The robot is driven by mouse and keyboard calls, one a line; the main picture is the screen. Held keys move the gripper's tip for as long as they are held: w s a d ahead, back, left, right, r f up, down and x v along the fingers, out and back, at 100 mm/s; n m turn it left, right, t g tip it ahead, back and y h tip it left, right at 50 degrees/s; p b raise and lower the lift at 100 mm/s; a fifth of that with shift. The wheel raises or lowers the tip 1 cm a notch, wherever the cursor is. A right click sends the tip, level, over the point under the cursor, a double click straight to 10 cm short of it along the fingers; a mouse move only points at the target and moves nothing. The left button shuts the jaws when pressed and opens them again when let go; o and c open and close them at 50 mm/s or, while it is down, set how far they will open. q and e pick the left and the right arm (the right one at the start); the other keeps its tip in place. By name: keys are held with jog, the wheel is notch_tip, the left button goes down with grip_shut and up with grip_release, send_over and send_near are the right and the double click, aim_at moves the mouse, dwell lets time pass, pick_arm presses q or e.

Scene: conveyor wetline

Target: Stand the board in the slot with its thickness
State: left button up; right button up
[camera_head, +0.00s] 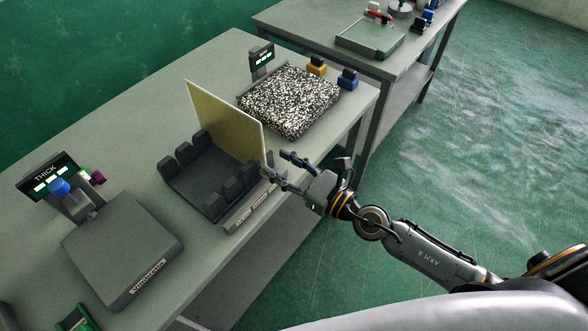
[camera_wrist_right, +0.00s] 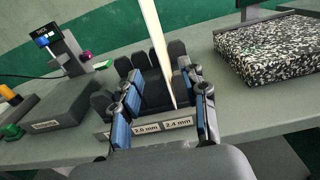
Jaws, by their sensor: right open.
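A thin cream board (camera_head: 225,122) stands upright in the dark slotted rack (camera_head: 187,187), at the end of the rack nearer the speckled block. In the right wrist view the board (camera_wrist_right: 160,50) shows edge-on, its lower end close above the "2.4 mm" label (camera_wrist_right: 178,124). A "2.0 mm" label (camera_wrist_right: 146,128) is to its left. Finger blocks partly hide the slot. My right gripper (camera_head: 274,163) is open at the rack's front, by the board's near edge. In the wrist view its fingers are apart, with the board between them in the picture. My left gripper is out of view.
A grey device (camera_head: 125,250) with a "THICK" display (camera_head: 50,177) stands left of the rack; its reading is not legible. A black-and-white speckled block (camera_head: 290,100) with a small display behind it lies to the right. Yellow and blue (camera_head: 348,78) items stand beside it. The table's back left is clear.

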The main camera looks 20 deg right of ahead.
jog(key=shift+s, duration=0.1)
jog(key=v, duration=1.1)
jog(key=shift+s+d, duration=0.25)
jog(key=shift+d, duration=0.05)
